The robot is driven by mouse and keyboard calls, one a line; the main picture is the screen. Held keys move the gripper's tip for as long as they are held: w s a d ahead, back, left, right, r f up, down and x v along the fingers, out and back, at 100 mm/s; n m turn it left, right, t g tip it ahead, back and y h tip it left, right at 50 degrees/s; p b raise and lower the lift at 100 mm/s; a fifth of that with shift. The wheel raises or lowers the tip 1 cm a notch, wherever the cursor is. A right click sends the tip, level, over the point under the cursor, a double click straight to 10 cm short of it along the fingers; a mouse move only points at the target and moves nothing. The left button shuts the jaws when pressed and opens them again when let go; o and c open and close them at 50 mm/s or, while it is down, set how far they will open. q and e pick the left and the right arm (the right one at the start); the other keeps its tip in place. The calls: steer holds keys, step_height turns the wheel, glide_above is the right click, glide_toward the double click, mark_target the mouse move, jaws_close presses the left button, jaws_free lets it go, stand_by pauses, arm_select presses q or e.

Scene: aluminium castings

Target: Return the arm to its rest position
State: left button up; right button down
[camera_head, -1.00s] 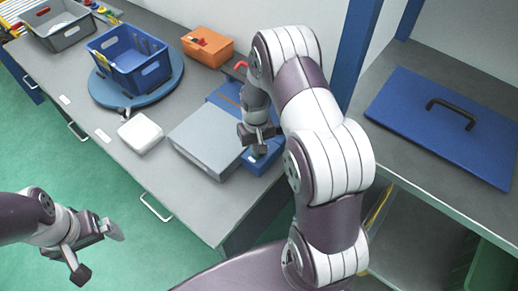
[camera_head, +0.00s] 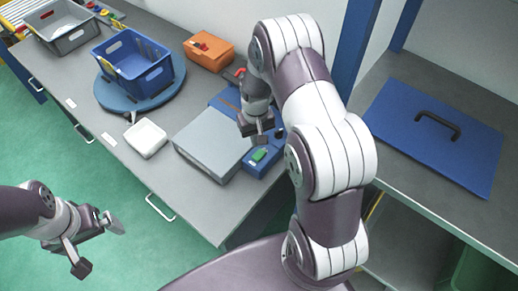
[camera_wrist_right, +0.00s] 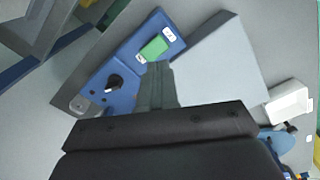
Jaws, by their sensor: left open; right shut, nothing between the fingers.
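My right gripper (camera_head: 257,132) hangs over the blue device with a green button, at the right side of the grey box lid. In the right wrist view its fingers (camera_wrist_right: 158,85) are together with nothing between them. The blue device (camera_head: 262,160) lies beside the grey box (camera_head: 212,144) on the bench. The green button (camera_wrist_right: 154,47) and a black knob show on it in the wrist view. My right arm (camera_head: 325,140) reaches in from the lower right. My left gripper (camera_head: 97,246) is open and empty over the green floor at the lower left.
A blue crate (camera_head: 131,70) stands on a round blue turntable (camera_head: 172,88). A white tray (camera_head: 146,138), an orange box (camera_head: 209,53) and a grey crate (camera_head: 60,30) are on the bench. A blue handled panel (camera_head: 435,135) lies on the right surface, near a blue post (camera_head: 357,50).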

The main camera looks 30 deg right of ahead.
stand_by(0.4)
steer(key=s+a+r+b, duration=0.3)
steer(key=s+a, duration=0.1)
steer(key=s, duration=0.3)
steer(key=s+a+r+n+t+b, duration=0.1)
steer(key=s+a+r+b, duration=0.2)
steer(key=s, duration=0.3)
steer(key=shift+s+a+r+n, duration=0.35)
steer(key=shift+a+r, duration=0.25)
steer(key=shift+r, duration=0.15)
